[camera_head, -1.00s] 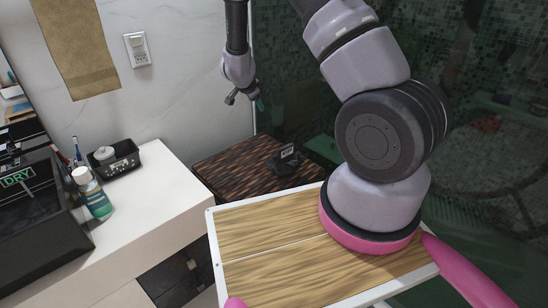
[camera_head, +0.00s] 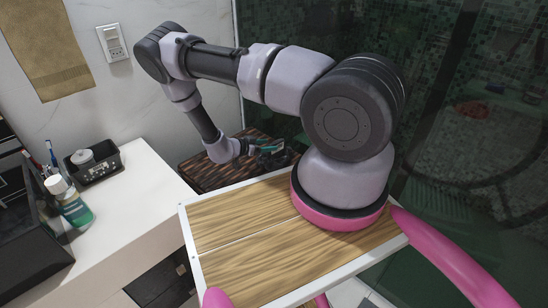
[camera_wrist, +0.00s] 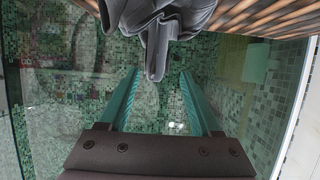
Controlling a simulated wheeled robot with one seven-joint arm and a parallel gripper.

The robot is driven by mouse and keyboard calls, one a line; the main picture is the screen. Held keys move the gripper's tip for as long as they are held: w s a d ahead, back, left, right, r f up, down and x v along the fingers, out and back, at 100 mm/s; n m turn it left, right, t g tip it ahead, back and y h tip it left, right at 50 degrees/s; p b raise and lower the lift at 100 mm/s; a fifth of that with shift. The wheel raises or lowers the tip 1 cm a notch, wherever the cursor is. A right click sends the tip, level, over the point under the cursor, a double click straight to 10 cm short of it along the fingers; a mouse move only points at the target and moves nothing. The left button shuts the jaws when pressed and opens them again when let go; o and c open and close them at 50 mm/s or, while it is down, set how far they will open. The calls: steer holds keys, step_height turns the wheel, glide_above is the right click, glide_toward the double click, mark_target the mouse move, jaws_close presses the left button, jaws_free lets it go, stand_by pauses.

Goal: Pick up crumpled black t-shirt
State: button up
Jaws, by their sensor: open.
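The crumpled black t-shirt shows in the wrist view (camera_wrist: 160,25) as dark grey folded cloth at the top, hanging past the slatted edge. One fold hangs down between the lines of my two fingers. In the head view the t-shirt (camera_head: 272,160) is a small dark heap on the brown slatted stand (camera_head: 195,172), partly hidden by my gripper. My gripper (camera_wrist: 160,78) is open, with its two teal fingers apart and pointing toward the cloth. It also shows in the head view (camera_head: 268,148), right at the t-shirt. I cannot tell whether the fingers touch it.
A white counter (camera_head: 120,200) at left holds a black tray (camera_head: 95,162), a green mouthwash bottle (camera_head: 68,202) and a black sink (camera_head: 25,240). A tan towel (camera_head: 45,50) hangs on the wall. Green mosaic tile (camera_head: 450,60) lies behind glass at right.

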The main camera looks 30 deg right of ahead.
mark_target(280, 145)
steer(key=x, duration=0.7)
steer(key=shift+s+d+f, duration=0.2)
steer(key=shift+d, duration=0.05)
jaws_close()
